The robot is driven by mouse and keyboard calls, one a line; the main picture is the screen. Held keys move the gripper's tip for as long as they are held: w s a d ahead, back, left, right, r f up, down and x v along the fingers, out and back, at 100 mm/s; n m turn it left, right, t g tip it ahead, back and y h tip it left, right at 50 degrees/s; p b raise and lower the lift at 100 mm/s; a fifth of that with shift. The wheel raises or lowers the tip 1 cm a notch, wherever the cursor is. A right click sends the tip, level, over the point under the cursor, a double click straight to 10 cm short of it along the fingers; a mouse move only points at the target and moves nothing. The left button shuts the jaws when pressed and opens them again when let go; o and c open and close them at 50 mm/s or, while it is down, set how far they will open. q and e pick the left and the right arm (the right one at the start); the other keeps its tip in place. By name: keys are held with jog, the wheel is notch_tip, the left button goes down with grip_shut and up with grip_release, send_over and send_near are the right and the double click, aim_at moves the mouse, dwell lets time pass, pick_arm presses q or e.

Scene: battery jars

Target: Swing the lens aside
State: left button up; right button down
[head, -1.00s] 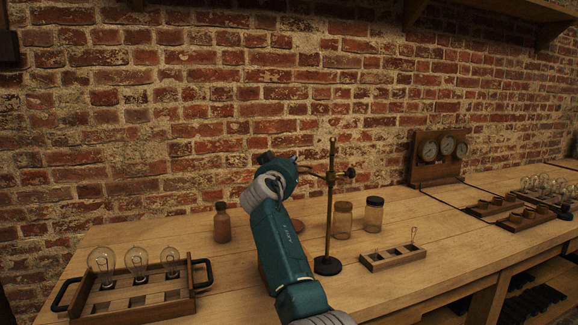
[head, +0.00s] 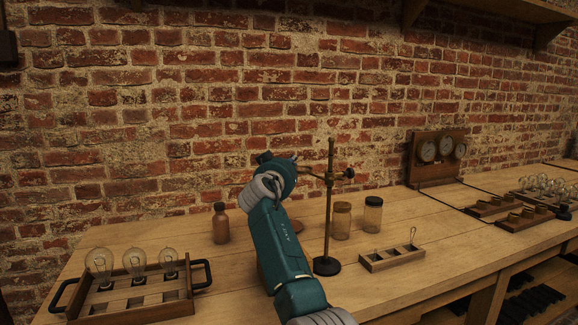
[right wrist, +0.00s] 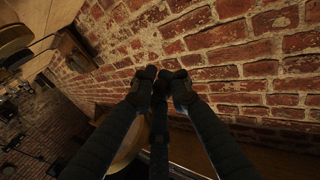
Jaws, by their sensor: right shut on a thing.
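A brass stand (head: 329,215) with a round black foot rises from the bench. A thin rod (head: 313,174) runs left from its clamp (head: 347,173) and passes behind my right arm. The lens cannot be made out in the head view; my teal right arm covers that place. In the right wrist view my right gripper (right wrist: 158,80) has its fingertips together, shut on a narrow dark piece that seems to belong to the lens. A brown curved shape (right wrist: 130,148) shows below the fingers; I cannot tell whether it is the lens. My left gripper is out of view.
A brown bottle (head: 221,224) stands left of my arm, two jars (head: 341,221) (head: 372,216) right of the stand. A small wooden rack (head: 391,260) lies before the jars. A tray (head: 183,306) with three bulbs is at front left. The brick wall (head: 200,120) is close behind.

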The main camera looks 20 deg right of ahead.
jog(key=shift+s+d+f+g, duration=0.15)
jog(key=shift+d+f+g, duration=0.15)
jog(key=shift+d+f, duration=0.3)
jog(key=c, duration=1.8)
grip_release()
jog(key=shift+s, duration=0.1)
jog(key=shift+o, duration=0.3)
jog(key=shift+s+d+r+m, duration=0.25)
jog(key=shift+d+m, duration=0.05)
jog(key=shift+d, duration=0.05)
jog(key=v, duration=1.2)
jog(key=shift+a, duration=0.4)
jog(key=shift+w, duration=0.1)
jog(key=shift+c, duration=0.3)
